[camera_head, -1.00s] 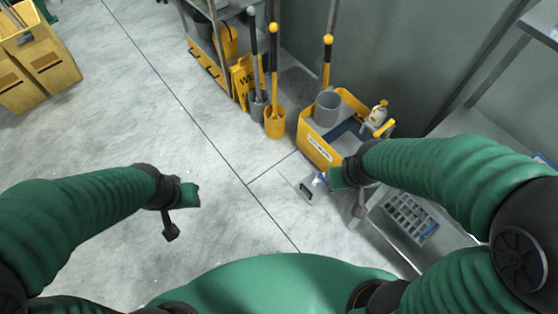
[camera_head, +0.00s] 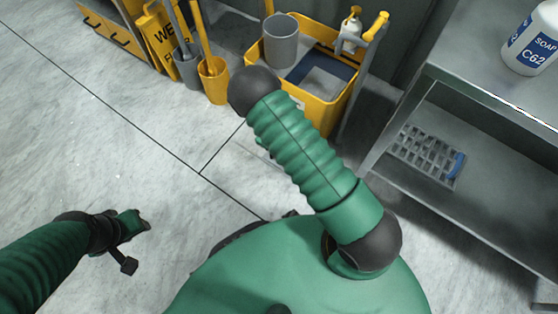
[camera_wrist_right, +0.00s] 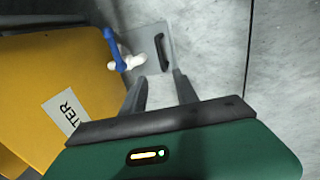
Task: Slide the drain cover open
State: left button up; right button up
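The drain cover appears to be the grey plate (camera_wrist_right: 152,42) with a dark elongated handle or slot, lying on the floor in the right wrist view. My right gripper (camera_wrist_right: 160,77) has its two fingers apart and empty, pointing toward the plate from just short of it in the picture. Contact cannot be made out. In the head view, my right arm hides this gripper and most or all of the plate. My left gripper (camera_head: 130,240) is over bare floor at the lower left, far from the plate. Whether its fingers are open is unclear.
A yellow mop bucket (camera_head: 305,105) with a grey pail (camera_head: 281,42) stands beside the plate. A blue and white object (camera_wrist_right: 125,58) overlaps the plate's left side in the wrist view. A steel table (camera_head: 460,85) stands right. The floor at left is clear.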

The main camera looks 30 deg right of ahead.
jog(key=d+f+b, duration=0.1)
jog(key=f+b, duration=0.2)
jog(key=f, duration=0.2)
jog(key=f+b, duration=0.3)
jog(key=f, duration=0.2)
jog(key=w+d+f+b, duration=0.1)
jog(key=f+b, duration=0.2)
jog(key=f, duration=0.2)
jog(key=shift+d+f+b, duration=0.3)
jog(key=shift+f, duration=0.1)
jog(key=shift+c, duration=0.5)
grip_shut()
